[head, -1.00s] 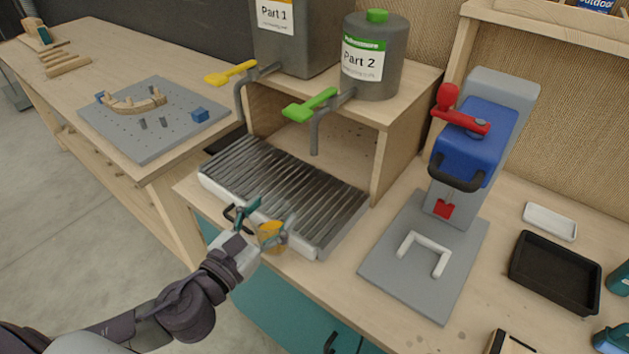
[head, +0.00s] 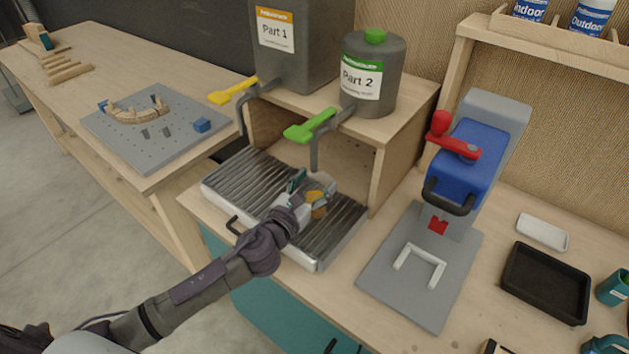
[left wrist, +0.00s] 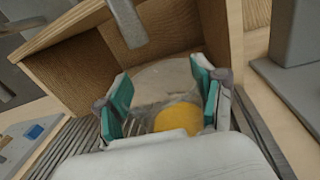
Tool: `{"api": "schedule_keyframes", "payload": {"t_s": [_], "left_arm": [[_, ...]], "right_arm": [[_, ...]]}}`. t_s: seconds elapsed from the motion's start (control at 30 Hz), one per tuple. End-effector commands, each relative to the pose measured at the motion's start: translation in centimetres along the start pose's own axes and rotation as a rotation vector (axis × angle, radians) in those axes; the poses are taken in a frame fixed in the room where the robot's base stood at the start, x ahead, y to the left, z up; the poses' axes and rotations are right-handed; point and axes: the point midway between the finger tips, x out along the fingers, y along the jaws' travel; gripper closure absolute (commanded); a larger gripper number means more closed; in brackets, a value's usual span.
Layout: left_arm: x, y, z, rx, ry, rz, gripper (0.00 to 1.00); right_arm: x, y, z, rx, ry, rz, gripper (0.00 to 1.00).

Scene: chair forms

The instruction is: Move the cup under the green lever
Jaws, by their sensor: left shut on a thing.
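The cup (head: 321,205) is clear, with something yellow-orange inside. My left gripper (head: 316,187) is shut on it and holds it over the ribbed metal drip tray (head: 239,184). The left wrist view shows the clear cup (left wrist: 165,80) between the teal finger pads. The green lever (head: 311,126) sits on the tap of the grey Part 2 container (head: 372,78). Its spout (head: 315,153) hangs just above and behind the cup in the head view. Whether the cup touches the tray is hidden. My right gripper is not in view.
The yellow lever (head: 232,91) of the Part 1 container (head: 290,50) is to the left. The wooden shelf box (head: 395,150) stands close behind the cup. A blue press (head: 465,165) with a red handle and a black tray (head: 546,283) are on the right.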

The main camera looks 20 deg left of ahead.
Motion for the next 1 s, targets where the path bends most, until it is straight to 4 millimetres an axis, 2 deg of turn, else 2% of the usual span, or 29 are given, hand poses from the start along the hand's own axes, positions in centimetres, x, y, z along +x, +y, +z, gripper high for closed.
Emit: {"api": "schedule_keyframes", "payload": {"t_s": [0.37, 0.4, 0.53, 0.83, 0.93, 1.0], "left_arm": [[0.02, 0.06, -0.3, 0.002, -0.005, 0.001, 0.51], [0.01, 0.06, -0.27, 0.002, -0.004, 0.001, 0.28], [0.0, 0.06, -0.23, 0.001, -0.004, 0.001, 0.06], [-0.01, 0.07, -0.18, 0.001, -0.004, 0.001, 0.06], [-0.03, 0.12, 0.38, 0.001, -0.005, 0.001, 0.06], [-0.91, 0.05, -0.13, 0.001, -0.003, 0.0, 0.06]], "right_arm": [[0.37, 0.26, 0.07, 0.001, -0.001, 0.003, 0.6], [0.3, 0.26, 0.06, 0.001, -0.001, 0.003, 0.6], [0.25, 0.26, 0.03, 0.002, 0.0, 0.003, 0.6], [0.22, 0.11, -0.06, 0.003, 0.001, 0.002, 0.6], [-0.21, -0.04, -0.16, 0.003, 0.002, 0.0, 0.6], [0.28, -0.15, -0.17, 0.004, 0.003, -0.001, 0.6]]}}
